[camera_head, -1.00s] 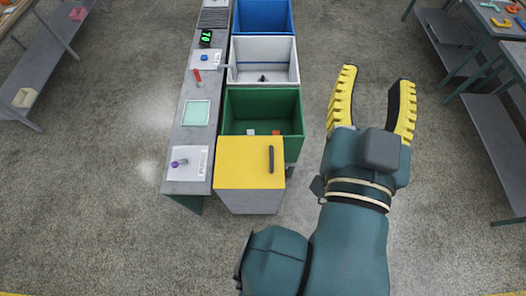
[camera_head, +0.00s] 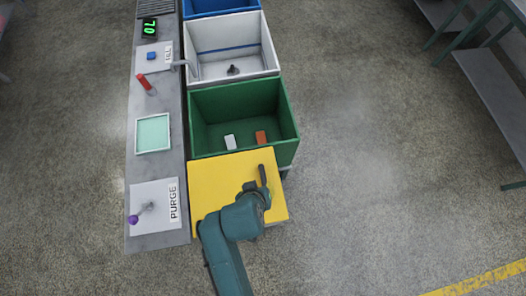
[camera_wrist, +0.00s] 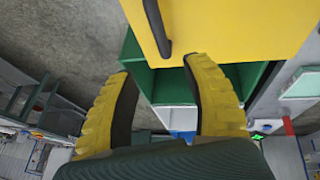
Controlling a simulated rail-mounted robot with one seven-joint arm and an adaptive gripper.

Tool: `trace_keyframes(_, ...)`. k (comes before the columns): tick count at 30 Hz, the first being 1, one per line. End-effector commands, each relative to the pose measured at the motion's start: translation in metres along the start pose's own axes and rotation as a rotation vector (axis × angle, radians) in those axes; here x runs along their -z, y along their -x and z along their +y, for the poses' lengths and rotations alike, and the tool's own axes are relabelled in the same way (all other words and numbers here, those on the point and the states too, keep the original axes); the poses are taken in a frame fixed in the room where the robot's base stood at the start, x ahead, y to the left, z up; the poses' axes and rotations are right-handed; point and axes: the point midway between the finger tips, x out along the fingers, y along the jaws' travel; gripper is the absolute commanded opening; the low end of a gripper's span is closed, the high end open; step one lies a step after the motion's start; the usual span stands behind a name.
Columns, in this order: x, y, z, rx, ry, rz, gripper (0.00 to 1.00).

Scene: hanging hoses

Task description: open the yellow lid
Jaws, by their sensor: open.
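The yellow lid (camera_head: 225,180) lies flat and shut on the nearest bin of the row in the head view. Its dark bar handle (camera_head: 263,176) stands near the lid's right edge. In the wrist view the yellow lid (camera_wrist: 240,25) fills the top, and the black handle (camera_wrist: 156,25) comes down from the top edge. My gripper (camera_wrist: 158,68) is open and empty, with the handle's lower end in line with the gap between the yellow fingertips. I cannot tell the remaining distance, and I see no contact. In the head view my arm hides part of the lid, and the fingers do not show.
An open green bin (camera_head: 240,108) with a white and an orange block adjoins the lid. A white bin (camera_head: 232,50) and a blue bin (camera_head: 220,6) stand beyond. A grey counter (camera_head: 160,110) with a purple-knobbed lever (camera_head: 134,219) runs along the left.

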Motion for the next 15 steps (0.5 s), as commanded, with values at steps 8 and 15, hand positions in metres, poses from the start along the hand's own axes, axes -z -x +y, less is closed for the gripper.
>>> trace_keyframes(8,-0.002,-0.07,0.0,0.0,-0.002,-0.004,0.5)
trace_keyframes(15,-0.001,-0.122,0.0,0.001,-0.002,-0.002,0.5)
